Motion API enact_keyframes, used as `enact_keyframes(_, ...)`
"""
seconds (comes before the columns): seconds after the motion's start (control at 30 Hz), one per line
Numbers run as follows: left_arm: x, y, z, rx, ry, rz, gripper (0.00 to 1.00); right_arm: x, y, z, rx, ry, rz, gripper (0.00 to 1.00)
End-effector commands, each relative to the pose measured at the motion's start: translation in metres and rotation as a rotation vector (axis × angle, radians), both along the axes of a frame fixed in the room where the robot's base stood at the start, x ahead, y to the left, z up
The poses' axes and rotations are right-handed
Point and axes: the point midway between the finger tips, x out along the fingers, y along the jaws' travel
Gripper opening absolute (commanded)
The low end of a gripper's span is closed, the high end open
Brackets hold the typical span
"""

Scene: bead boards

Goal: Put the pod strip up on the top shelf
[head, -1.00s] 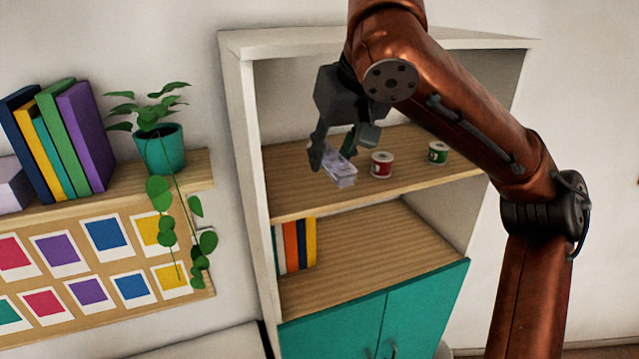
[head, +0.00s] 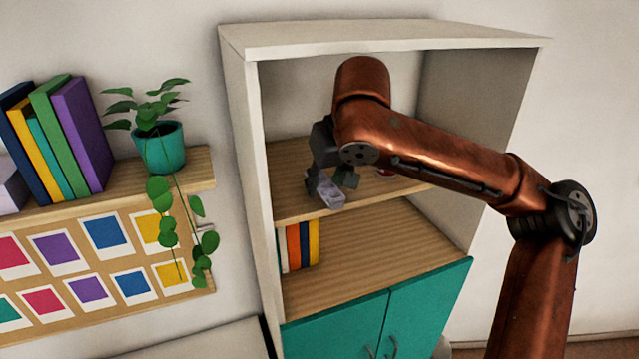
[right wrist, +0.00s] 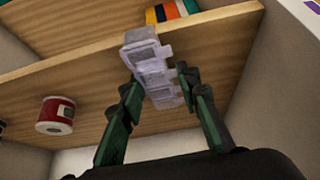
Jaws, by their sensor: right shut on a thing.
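The pod strip (head: 331,195), a pale translucent row of small compartments, is between the fingers of my right gripper (head: 332,182). The gripper is shut on it, at the left front part of the top shelf (head: 287,196) of the white cabinet. In the right wrist view the strip (right wrist: 151,68) stretches out from between the green-padded fingers (right wrist: 158,105), over the wooden shelf (right wrist: 212,50). Whether the strip touches the board, I cannot tell. My left gripper is not in view.
A red spool (right wrist: 57,115) stands on the same shelf, mostly hidden behind my right arm in the head view. Several books (head: 300,245) stand on the lower shelf. The cabinet's left side wall (head: 245,150) is close to the gripper. A trailing plant (head: 158,148) hangs left of the cabinet.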

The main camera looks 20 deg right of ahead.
Motion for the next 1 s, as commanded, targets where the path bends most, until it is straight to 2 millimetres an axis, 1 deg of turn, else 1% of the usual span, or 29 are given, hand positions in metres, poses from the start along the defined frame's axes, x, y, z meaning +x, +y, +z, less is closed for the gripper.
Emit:
enact_keyframes(0.03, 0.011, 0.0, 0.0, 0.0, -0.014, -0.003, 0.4, 0.0, 0.0, 0.0, 0.0, -0.001, 0.0, 0.01)
enact_keyframes(0.13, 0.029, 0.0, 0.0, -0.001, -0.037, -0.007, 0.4, 0.0, -0.001, -0.004, 0.0, 0.0, -0.001, 0.01)
enact_keyframes(0.17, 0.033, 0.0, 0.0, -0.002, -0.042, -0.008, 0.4, 0.0, -0.001, -0.004, 0.0, 0.001, -0.001, 0.31)
enact_keyframes(0.27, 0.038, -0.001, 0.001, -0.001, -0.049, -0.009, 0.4, 0.0, 0.0, -0.003, -0.001, 0.0, 0.0, 0.38)
enact_keyframes(0.4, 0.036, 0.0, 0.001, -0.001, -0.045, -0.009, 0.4, 0.0, 0.0, -0.003, 0.0, 0.0, 0.0, 0.47)
enact_keyframes(0.63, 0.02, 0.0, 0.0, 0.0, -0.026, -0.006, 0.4, -0.001, 0.0, -0.003, -0.001, -0.001, 0.0, 0.48)
enact_keyframes(0.73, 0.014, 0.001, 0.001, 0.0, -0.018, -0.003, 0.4, -0.001, 0.0, 0.001, 0.0, -0.002, -0.001, 0.48)
enact_keyframes(0.87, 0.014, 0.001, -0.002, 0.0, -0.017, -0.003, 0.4, -0.006, 0.001, 0.012, 0.001, -0.004, 0.001, 0.48)
enact_keyframes(1.0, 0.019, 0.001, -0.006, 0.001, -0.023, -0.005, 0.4, -0.02, 0.003, 0.036, 0.002, -0.005, 0.002, 0.48)
